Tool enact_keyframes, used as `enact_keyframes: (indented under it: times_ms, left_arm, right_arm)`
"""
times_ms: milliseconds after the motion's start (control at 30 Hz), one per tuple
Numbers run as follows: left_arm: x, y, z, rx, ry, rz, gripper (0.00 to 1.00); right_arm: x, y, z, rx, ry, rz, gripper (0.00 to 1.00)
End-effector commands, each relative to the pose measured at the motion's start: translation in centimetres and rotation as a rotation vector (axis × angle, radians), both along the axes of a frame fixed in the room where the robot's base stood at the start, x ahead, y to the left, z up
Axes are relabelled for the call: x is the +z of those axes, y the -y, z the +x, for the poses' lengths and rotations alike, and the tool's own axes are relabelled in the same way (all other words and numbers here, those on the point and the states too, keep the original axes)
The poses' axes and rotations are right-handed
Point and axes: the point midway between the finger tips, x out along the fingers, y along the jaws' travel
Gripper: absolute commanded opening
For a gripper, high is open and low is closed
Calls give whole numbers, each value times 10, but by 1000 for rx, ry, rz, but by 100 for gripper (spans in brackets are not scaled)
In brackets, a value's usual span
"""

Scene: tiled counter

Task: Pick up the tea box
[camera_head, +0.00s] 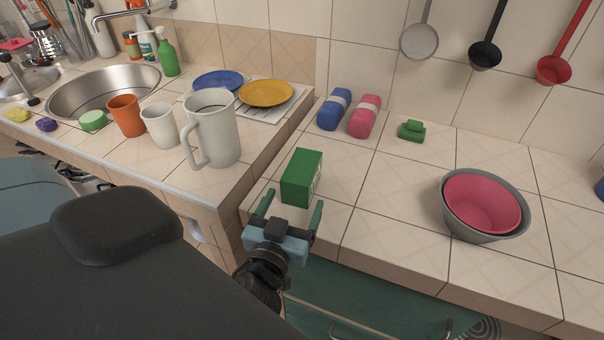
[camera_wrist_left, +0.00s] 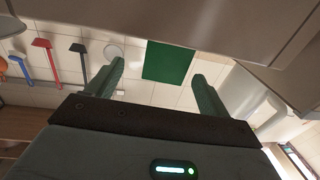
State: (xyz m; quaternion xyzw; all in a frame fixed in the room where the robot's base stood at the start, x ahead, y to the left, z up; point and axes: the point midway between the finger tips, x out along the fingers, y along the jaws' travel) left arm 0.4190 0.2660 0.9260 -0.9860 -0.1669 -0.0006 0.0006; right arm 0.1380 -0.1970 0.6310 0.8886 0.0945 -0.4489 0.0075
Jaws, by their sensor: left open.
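The tea box is taken to be the green box (camera_head: 301,177), which stands upright near the front left edge of the right counter. My left gripper (camera_head: 290,211) is open just in front of the box, with its two green fingers spread toward it. In the left wrist view the box (camera_wrist_left: 168,62) shows as a flat green face beyond and between the open fingers (camera_wrist_left: 160,85). The fingers appear apart from the box, and nothing is held. My right gripper is not in view.
A white pitcher (camera_head: 216,128) stands left of the box on the adjoining counter. Nested bowls (camera_head: 484,205) stand to the right. Counter between box and bowls is clear.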

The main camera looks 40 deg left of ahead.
Motion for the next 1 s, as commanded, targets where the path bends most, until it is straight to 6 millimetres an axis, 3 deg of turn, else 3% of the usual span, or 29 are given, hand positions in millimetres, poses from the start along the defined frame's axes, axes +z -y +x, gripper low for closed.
enact_keyframes:
  times_ms: [333,533,700,1000]
  left_arm:
    - [5,-9,19,0,4,3,80]
    - [14,-24,43,1,9,3,80]
    - [9,-28,57,1,4,0,80]
    - [7,-29,59,1,0,-1,79]
  right_arm:
    - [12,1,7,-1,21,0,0]
    - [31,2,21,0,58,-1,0]
    - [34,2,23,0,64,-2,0]
    - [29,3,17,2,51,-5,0]
